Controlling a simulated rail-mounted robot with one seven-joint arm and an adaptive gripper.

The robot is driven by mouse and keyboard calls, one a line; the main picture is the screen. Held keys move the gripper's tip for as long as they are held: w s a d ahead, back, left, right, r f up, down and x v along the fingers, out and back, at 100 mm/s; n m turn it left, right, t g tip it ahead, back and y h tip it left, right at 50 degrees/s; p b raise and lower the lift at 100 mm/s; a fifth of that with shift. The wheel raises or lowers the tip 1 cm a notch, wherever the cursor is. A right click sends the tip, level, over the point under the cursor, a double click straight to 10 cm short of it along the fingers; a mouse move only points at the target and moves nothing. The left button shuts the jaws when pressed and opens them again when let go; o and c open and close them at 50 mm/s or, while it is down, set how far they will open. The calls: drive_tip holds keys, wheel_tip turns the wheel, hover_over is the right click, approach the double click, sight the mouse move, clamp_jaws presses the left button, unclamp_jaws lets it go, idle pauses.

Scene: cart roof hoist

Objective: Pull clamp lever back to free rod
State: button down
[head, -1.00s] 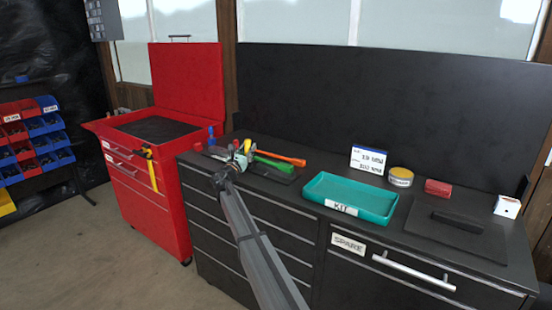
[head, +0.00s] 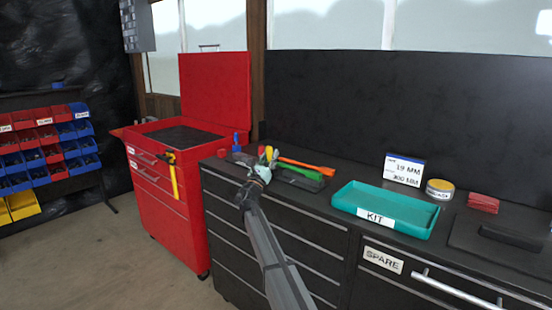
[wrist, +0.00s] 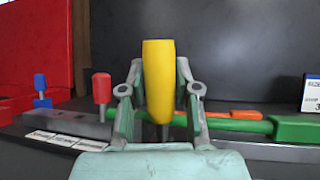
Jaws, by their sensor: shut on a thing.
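My gripper (head: 261,165) is at the left end of the black workbench. In the wrist view (wrist: 160,95) its fingers are either side of an upright yellow handle (wrist: 158,80), shut on it. A thin grey stem shows below the handle. A yellow tip also shows by the gripper in the head view (head: 268,152). I cannot make out a separate clamp lever or a rod held in a clamp. A green tool (wrist: 295,128) and an orange handle (wrist: 235,114) lie behind the fingers.
A red-handled tool (wrist: 101,88) stands at a labelled grey rack (wrist: 70,122); a blue one (wrist: 41,90) stands further left. A teal KIT tray (head: 385,222), size sign (head: 404,170) and yellow tin (head: 440,189) stand to the right. An open red cart (head: 165,205) stands left.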

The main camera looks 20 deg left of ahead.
drive_tip(key=shift+r, duration=0.1)
drive_tip(key=c, duration=0.8)
unclamp_jaws()
wheel_tip(320, 180, up, 10)
